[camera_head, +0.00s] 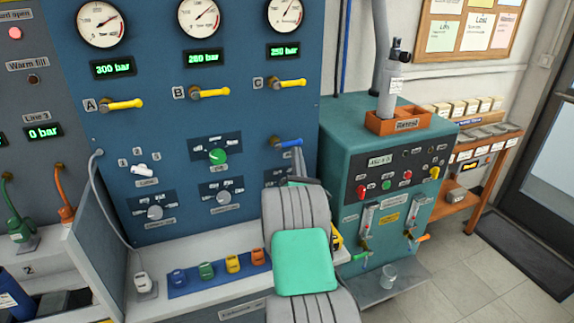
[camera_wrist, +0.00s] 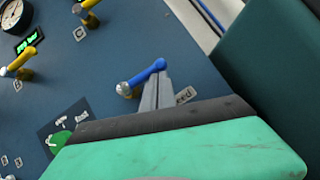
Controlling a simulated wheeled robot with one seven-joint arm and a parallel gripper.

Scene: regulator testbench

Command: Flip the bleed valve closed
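The bleed valve is a small lever with a blue handle (camera_head: 289,143) on the blue panel, below gauge C's yellow lever. Its handle points right in the head view. In the wrist view the blue handle (camera_wrist: 146,75) runs from a metal pivot at lower left to its free end at upper right. My gripper (camera_wrist: 157,78) has its two narrow grey fingers close together, seemingly shut, with their tips at the handle's free end. Whether they touch it I cannot tell. The gripper (camera_head: 297,152) also shows in the head view. The valve's label is partly hidden behind the fingers.
Yellow levers A (camera_head: 122,105), B (camera_head: 210,93) and C (camera_head: 288,83) sit above on the panel. A green knob (camera_head: 217,156) is to the left. A teal cabinet (camera_head: 345,140) stands close on the right. A shelf with coloured blocks lies below.

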